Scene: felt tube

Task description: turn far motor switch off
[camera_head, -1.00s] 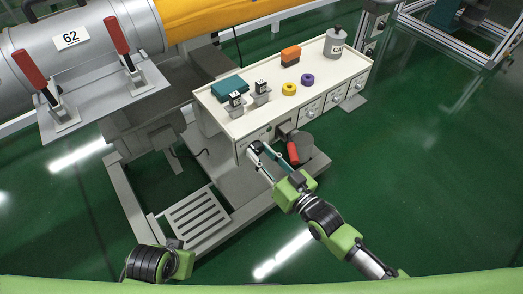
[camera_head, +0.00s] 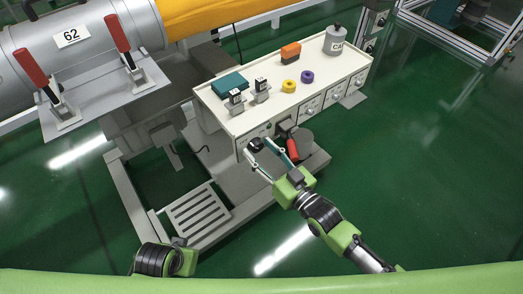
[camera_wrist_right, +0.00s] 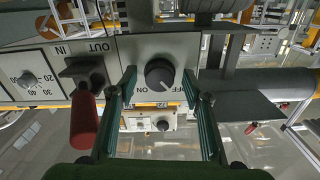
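A black round switch knob (camera_wrist_right: 159,74) sits on the grey panel in the right wrist view, with "ON" to its lower left and a partly hidden "OFF" to its right. Its exact pointer direction is hard to tell. The knob also shows dark at the cabinet's front end in the head view (camera_head: 257,145). My right gripper (camera_wrist_right: 159,82) is open, its two green fingers on either side of the knob with gaps visible. In the head view the right gripper (camera_head: 265,149) reaches this end of the cabinet. My left arm shows at the bottom left; its fingers are not clear.
A red lever handle (camera_wrist_right: 84,120) hangs left of the knob, by "IN" and "OUT"; it also shows in the head view (camera_head: 292,149). A numbered dial (camera_wrist_right: 27,80) lies farther left. The white cabinet (camera_head: 323,76) carries a grey can (camera_head: 335,42) and tape rolls (camera_head: 290,86).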

